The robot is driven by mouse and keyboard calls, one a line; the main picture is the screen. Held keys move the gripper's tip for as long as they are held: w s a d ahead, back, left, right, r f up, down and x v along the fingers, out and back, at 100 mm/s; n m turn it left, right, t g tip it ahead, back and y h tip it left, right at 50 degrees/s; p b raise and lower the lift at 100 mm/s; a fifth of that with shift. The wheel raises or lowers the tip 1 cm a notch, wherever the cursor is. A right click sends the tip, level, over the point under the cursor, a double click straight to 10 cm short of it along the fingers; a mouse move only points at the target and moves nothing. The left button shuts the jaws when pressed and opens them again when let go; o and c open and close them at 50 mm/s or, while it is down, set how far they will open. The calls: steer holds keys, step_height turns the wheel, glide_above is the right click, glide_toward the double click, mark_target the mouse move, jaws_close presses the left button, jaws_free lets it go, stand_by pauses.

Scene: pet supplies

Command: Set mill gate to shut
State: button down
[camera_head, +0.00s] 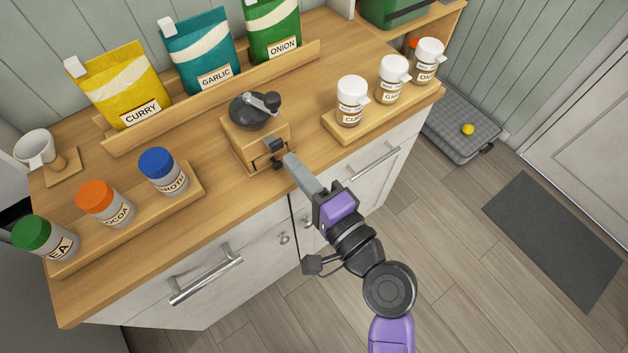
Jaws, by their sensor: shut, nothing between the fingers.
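The mill (240,138) is a wooden box with a dark domed top and a crank, standing on the counter between the two jar trays. A small dark piece (275,146), which may be the gate, sits on its front face towards my gripper. A dark knob (277,164) shows just below it, on what looks like a small drawer. My gripper (289,160) is shut and empty, its fingertips right beside the knob and the mill's front. I cannot tell whether they touch, nor how the gate is set.
A tray (190,205) with several lidded jars lies to the left, and a tray (340,130) with white-capped shaker jars to the right. Curry, garlic and onion bags stand in a rack (210,98) behind. Counter beside the mill is clear.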

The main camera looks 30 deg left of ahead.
mark_target(278, 146)
steer(key=shift+x, duration=1.4)
steer(key=x, duration=0.2)
steer(key=shift+w+a, duration=0.1)
steer(key=shift+a, duration=0.3)
steer(key=shift+w+a+r, duration=0.1)
steer(key=shift+a, duration=0.05)
